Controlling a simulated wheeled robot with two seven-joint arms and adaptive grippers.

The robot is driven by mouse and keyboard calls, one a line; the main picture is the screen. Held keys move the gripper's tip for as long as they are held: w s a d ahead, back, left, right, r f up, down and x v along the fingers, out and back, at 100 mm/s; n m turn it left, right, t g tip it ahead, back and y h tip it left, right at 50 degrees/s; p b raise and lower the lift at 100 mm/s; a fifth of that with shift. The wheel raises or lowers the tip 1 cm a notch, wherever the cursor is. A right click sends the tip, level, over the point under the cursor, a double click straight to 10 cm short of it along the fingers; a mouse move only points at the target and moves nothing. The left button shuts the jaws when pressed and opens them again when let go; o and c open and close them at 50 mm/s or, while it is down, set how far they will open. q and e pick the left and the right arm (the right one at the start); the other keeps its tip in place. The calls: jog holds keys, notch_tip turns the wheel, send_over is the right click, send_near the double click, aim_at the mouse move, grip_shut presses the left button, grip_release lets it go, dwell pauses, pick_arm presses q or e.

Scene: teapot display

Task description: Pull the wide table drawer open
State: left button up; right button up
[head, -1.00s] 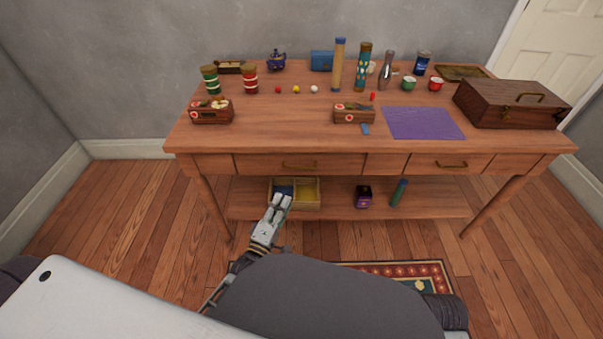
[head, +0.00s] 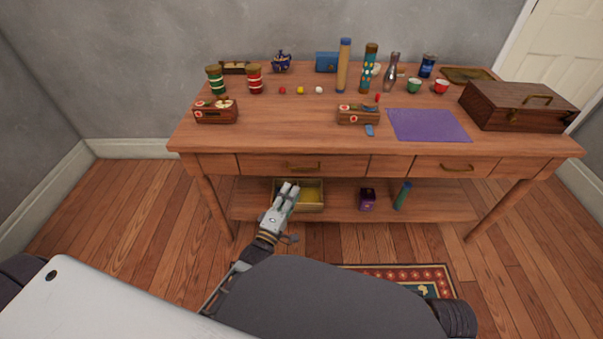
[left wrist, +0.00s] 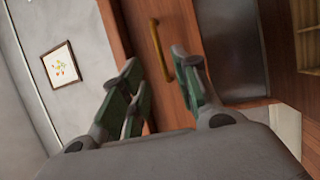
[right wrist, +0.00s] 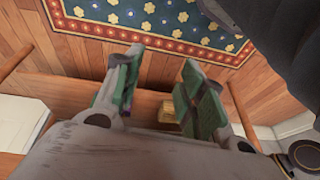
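The wide table drawer (head: 260,167) is in the front of the wooden table, left of a narrower drawer, and looks shut. Its brass handle (head: 304,167) is a horizontal bar. My left gripper (head: 288,188) is in front of the table, a little below the handle. In the left wrist view the handle (left wrist: 162,50) lies ahead, between the lines of the open fingers (left wrist: 158,72), and they do not appear to hold it. My right gripper (right wrist: 158,75) is open and empty in its wrist view; the head view does not show it.
The lower shelf (head: 335,210) holds an open wooden box (head: 312,207), a purple box (head: 367,200) and a green cylinder (head: 403,195). Many items stand on the tabletop (head: 290,125). A patterned rug (head: 440,279) lies on the floor below.

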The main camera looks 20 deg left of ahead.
aim_at(301, 172)
pick_arm(q)
jog(key=b+x, duration=0.2)
jog(key=x, duration=0.7)
jog(key=shift+w, duration=0.35)
pick_arm(e)
jog(key=f, duration=0.1)
jog(key=a+f, duration=0.1)
jog(key=shift+w+a+f+t+y, duration=0.25)
jog(key=shift+a+f+t+y, duration=0.05)
jog(key=shift+f+y, duration=0.1)
pick_arm(q)
jog(key=c, duration=0.6)
grip_shut()
pick_arm(e)
jog(key=shift+d+r, duration=0.1)
jog(key=shift+r, duration=0.05)
